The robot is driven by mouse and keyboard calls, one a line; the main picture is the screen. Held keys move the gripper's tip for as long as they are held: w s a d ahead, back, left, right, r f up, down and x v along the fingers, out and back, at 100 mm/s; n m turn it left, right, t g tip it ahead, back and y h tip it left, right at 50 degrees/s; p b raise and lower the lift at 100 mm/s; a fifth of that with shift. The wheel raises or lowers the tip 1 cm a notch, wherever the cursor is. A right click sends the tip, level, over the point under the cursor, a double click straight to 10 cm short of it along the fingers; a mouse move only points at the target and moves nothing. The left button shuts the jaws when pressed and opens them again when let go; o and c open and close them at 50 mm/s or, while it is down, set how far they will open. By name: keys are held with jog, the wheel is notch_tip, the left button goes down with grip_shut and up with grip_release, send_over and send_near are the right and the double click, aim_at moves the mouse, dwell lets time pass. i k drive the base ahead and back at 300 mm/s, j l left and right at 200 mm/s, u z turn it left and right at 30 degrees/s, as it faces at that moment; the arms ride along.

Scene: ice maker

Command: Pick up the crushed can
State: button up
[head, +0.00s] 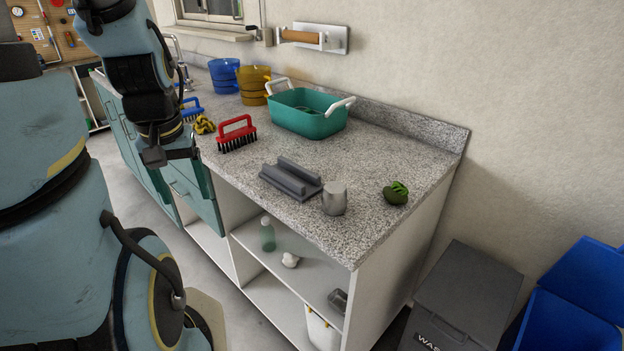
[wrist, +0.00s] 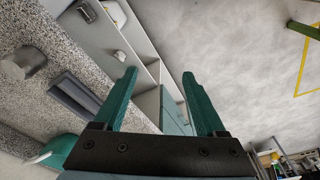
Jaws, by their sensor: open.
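A short silver-grey, uneven cylinder (head: 334,198), which looks like the crushed can, stands on the speckled countertop (head: 375,225) near its front edge. It also shows at the left edge of the wrist view (wrist: 22,63). My gripper (head: 187,197) is in front of the counter, to the left of the can and well apart from it, pointing down. In the wrist view its two teal fingers (wrist: 158,76) are spread with nothing between them. The can is in clear view.
A grey ridged block (head: 291,180) lies just left of the can, and a green-topped dark object (head: 396,193) lies right. A red brush (head: 236,134) and teal basin (head: 306,112) stand farther back. Open shelves (head: 315,272) hold small items below. A grey bin (head: 465,290) stands right.

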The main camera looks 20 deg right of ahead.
aim_at(333, 199)
jog(key=l+u, duration=0.1)
jog(key=u, duration=0.25)
jog(key=k+l+u, duration=0.1)
jog(key=u, duration=0.3)
jog(key=k+u, duration=0.1)
jog(key=u, duration=0.25)
jog(key=k+l+u, duration=0.25)
jog(key=k, duration=0.25)
jog(key=k+l+u, duration=0.1)
jog(key=k+u, duration=0.2)
jog(key=k, duration=0.45)
